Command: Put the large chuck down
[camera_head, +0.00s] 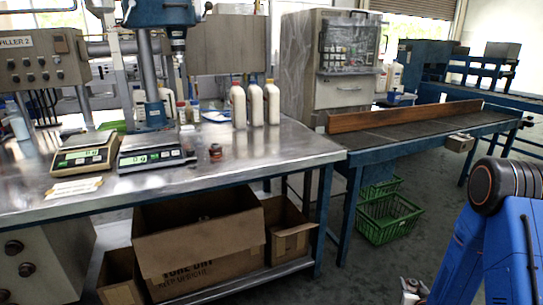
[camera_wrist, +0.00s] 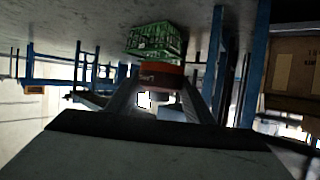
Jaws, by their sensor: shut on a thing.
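My gripper (camera_wrist: 163,84) is in the wrist view, where the picture is upside down. Its two dark fingers are shut on the large chuck (camera_wrist: 162,76), which shows an orange-red band and a dark part between the fingertips. Much of the chuck is hidden by the fingers. In the head view my blue arm is at the lower right, and a small pale metallic part shows at the bottom edge, too cut off to identify. A small dark and red piece (camera_head: 215,152), perhaps another chuck, stands on the steel table (camera_head: 270,150).
Two scales (camera_head: 85,153) (camera_head: 151,152) and several white bottles (camera_head: 255,103) stand on the table, below a drill-like machine (camera_head: 160,15). Its front right is bare. A conveyor (camera_head: 410,120) is to the right, with green crates (camera_head: 388,217) beneath. Cardboard boxes (camera_head: 200,242) are on the lower shelf.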

